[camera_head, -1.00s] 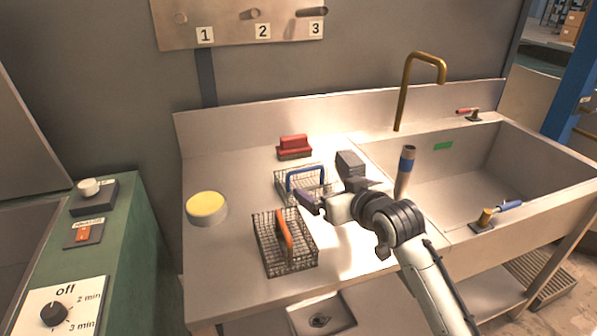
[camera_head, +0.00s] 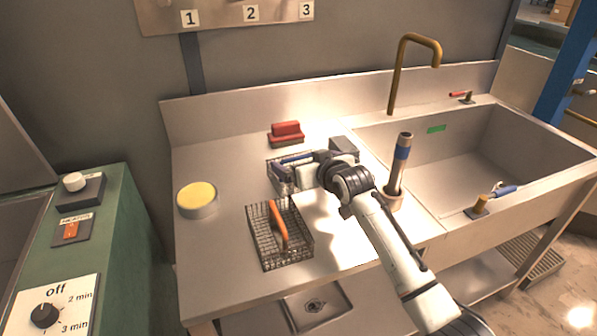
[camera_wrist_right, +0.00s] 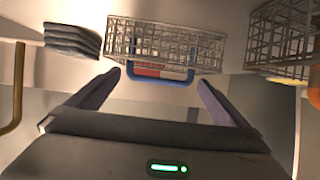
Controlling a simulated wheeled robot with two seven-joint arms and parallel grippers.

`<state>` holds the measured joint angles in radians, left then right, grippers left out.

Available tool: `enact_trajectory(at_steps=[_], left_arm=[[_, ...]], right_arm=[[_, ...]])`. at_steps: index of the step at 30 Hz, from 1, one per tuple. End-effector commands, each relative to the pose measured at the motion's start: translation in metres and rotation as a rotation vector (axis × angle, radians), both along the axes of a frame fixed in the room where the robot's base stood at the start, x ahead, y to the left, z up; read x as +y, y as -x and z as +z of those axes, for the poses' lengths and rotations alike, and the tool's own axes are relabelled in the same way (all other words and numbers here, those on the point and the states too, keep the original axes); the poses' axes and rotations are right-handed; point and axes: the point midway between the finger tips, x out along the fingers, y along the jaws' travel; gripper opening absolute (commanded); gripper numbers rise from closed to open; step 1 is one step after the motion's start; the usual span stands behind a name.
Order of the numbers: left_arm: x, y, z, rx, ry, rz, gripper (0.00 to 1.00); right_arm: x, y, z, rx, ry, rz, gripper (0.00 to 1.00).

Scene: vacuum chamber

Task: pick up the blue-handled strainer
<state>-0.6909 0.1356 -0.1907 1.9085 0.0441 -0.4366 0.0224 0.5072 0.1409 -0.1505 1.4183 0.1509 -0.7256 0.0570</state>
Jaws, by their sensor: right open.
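The blue-handled strainer (camera_head: 273,178) is a wire basket on the steel counter, largely hidden behind my right gripper in the head view. Its blue handle (camera_head: 297,159) shows just above the gripper. In the right wrist view the strainer (camera_wrist_right: 170,42) lies ahead, and its blue handle (camera_wrist_right: 160,78) spans between the two fingertips. My right gripper (camera_head: 288,178) is open, with its fingers (camera_wrist_right: 160,80) spread at either end of the handle; I cannot tell whether they touch it. My left gripper is not in view.
An orange-handled wire basket (camera_head: 266,248) stands just in front. A red brush (camera_head: 287,134) is behind, a yellow-topped round tub (camera_head: 197,199) to the left. Dark stacked pads (camera_head: 343,146) and a blue-banded upright tool (camera_head: 399,165) are to the right, beside the sink (camera_head: 460,150).

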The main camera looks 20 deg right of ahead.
Motion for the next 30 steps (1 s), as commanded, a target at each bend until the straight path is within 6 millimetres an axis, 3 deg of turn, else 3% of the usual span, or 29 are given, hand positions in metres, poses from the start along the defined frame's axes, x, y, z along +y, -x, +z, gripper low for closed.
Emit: enact_trajectory(at_steps=[11,21,30], left_arm=[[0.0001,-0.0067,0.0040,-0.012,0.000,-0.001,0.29],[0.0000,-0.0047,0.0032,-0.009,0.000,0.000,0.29],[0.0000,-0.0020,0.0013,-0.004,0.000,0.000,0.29]], right_arm=[[0.0009,-0.0092,-0.0038,-0.001,0.000,0.000,1.00],[0.0008,-0.0088,-0.0039,-0.001,0.000,0.000,0.46],[0.0007,-0.0097,0.0034,-0.007,-0.001,0.000,0.46]])
